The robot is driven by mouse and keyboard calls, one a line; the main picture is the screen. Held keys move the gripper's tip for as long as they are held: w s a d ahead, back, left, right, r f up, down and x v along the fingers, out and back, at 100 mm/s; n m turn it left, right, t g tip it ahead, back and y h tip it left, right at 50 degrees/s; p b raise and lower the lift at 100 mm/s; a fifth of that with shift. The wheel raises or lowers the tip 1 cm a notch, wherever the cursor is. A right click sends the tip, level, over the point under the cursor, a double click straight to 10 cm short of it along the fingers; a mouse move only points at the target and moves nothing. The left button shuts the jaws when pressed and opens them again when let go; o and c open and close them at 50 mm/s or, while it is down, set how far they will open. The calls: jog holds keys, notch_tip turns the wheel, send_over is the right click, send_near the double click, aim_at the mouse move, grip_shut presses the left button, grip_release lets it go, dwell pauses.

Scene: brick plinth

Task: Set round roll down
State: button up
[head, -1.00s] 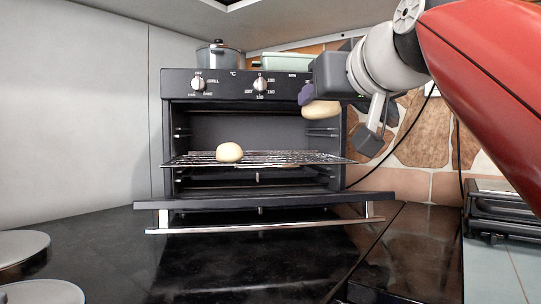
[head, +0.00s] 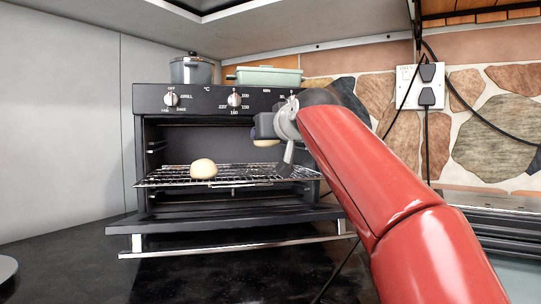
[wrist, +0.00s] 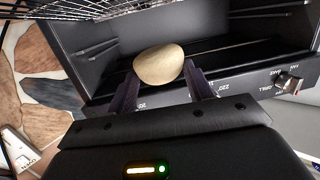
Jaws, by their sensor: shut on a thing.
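My gripper (head: 256,133) is shut on a pale round roll (head: 266,143), at the upper right of the oven opening and above the wire rack (head: 262,175). In the wrist view the roll (wrist: 158,65) sits at the tips of the two dark fingers of my gripper (wrist: 163,82), with the oven interior behind it. In the head view my gripper and arm hide most of this roll. A second pale roll (head: 203,168) rests on the left part of the rack. The held roll appears clear of the rack.
The black oven (head: 205,99) has its door (head: 230,217) folded down in front, with a metal handle (head: 235,246). The rack is bare right of the resting roll. A pot (head: 190,70) and a green dish (head: 268,76) stand on top. Cables hang from a wall socket (head: 420,85).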

jog(key=b, duration=0.2)
send_over(270, 177)
jog(key=f, duration=0.4)
jog(key=shift+s+d+f, duration=0.1)
jog(key=shift+s+f, duration=0.1)
jog(key=shift+s, duration=0.05)
jog(key=shift+w+f, duration=0.25)
jog(key=shift+f, duration=0.05)
jog(key=shift+f+b, duration=0.3)
jog(key=shift+f, duration=0.3)
jog(key=o, duration=1)
jog(key=shift+r, duration=0.1)
